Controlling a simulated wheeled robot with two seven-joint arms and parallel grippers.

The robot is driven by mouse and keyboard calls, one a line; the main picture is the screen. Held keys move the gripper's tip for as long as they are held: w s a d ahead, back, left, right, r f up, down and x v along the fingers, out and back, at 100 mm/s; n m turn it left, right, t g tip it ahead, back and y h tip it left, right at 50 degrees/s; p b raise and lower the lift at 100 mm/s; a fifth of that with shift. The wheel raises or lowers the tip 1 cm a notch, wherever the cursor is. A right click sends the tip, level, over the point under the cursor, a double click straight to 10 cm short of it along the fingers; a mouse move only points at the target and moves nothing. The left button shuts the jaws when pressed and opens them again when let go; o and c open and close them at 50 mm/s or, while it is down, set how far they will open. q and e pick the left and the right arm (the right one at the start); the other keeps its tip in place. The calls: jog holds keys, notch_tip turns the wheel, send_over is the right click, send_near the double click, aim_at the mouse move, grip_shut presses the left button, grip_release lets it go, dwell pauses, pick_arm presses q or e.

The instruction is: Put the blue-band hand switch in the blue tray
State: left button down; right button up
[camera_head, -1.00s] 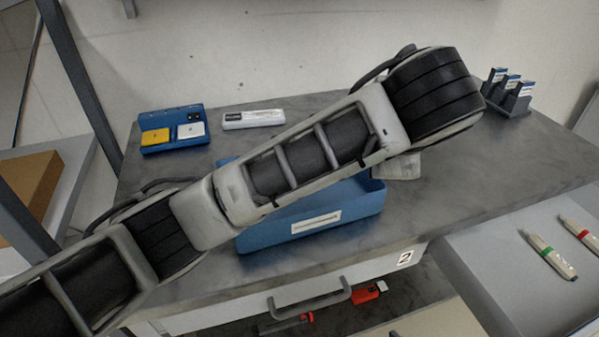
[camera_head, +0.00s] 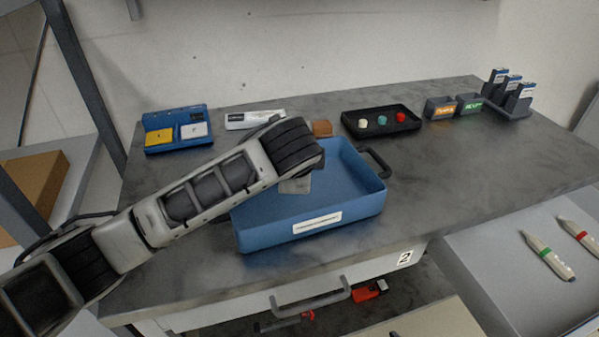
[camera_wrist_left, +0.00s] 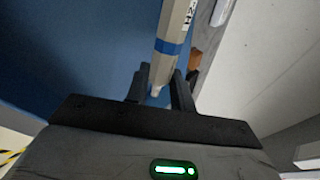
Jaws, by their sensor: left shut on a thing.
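The blue-band hand switch (camera_wrist_left: 175,40) shows in the left wrist view as a pale stick with a blue band. My left gripper (camera_wrist_left: 161,88) is shut on one end of it. The blue tray (camera_head: 318,222) stands on the grey cart top in the head view, with a white label on its front wall. My left forearm reaches over the tray's left side, and its wrist is above the tray. The wrist hides the fingers and the switch there. Blue tray surface fills the left of the wrist view behind the switch. My right gripper is not in view.
Green-band (camera_head: 548,257) and red-band (camera_head: 580,238) switches lie on the lower right surface. A blue case (camera_head: 176,130), a white box (camera_head: 254,119), a black tray with coloured knobs (camera_head: 381,121) and a dark rack (camera_head: 508,104) stand along the back.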

pick_arm(q)
notch_tip(320, 180, down, 3)
jog(key=shift+r, duration=0.15)
jog(key=shift+f, duration=0.25)
jog(key=shift+f, duration=0.35)
jog(key=c, duration=1.2)
grip_release()
jog(key=v, duration=1.3)
jog(key=shift+w+r+p, duration=0.25)
jog(key=shift+w+p, duration=0.05)
